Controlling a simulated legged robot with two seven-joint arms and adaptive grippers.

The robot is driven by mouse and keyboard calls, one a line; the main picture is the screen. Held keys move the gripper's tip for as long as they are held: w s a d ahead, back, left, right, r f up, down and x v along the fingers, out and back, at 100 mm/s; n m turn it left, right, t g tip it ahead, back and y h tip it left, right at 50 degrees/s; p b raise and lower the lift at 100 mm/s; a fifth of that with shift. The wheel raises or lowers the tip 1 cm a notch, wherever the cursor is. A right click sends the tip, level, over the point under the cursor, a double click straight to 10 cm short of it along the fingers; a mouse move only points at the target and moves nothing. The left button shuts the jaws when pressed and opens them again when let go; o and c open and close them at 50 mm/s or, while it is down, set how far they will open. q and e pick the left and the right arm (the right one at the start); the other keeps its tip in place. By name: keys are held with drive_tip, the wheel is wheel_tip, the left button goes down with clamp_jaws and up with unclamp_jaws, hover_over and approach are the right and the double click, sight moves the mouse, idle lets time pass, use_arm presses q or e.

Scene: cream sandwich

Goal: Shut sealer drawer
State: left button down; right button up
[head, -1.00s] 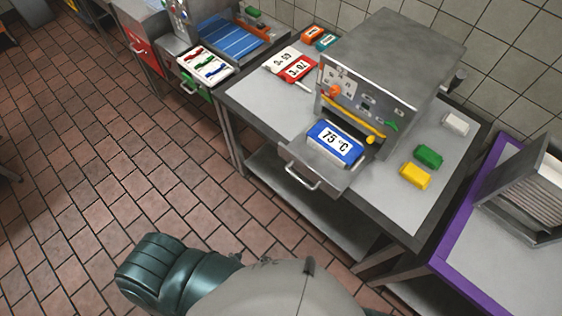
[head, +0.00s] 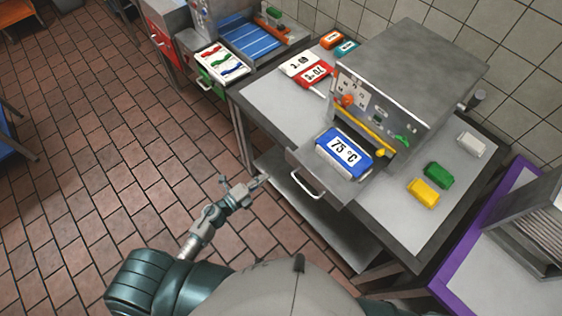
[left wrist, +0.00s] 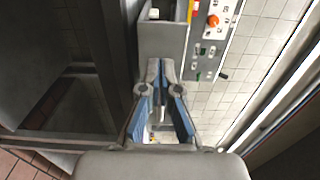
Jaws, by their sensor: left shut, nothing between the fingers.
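The sealer (head: 405,85) is a grey metal box on the table, with a control panel on its front. Its drawer (head: 352,181) is pulled out toward me and holds a blue block marked 75 °C (head: 343,152). The drawer has a silver handle (head: 308,187) on its front. My left gripper (head: 258,183) is shut and empty, to the left of the drawer handle and apart from it. In the left wrist view the shut fingertips (left wrist: 160,66) point toward the drawer front (left wrist: 163,40), and the sealer's panel shows to the right. My right gripper is not in view.
The table (head: 270,105) bears white and red labelled blocks (head: 303,66) at left and yellow and green blocks (head: 424,193) at right. A purple-edged table (head: 455,262) stands at right. Floor is open at left.

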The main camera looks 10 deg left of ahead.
sight(289, 159)
use_arm(q)
drive_tip(key=x, duration=0.4)
drive_tip(key=p+x, duration=0.1)
drive_tip(key=x, duration=0.3)
drive_tip(key=shift+d, duration=0.4)
drive_tip(key=shift+w+d, duration=0.25)
drive_tip(key=shift+w, duration=0.1)
drive_tip(key=shift+a, duration=0.1)
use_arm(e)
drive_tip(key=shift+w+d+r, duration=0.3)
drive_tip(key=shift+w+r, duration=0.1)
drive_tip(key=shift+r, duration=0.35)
use_arm(q)
drive_tip(key=shift+a, duration=0.15)
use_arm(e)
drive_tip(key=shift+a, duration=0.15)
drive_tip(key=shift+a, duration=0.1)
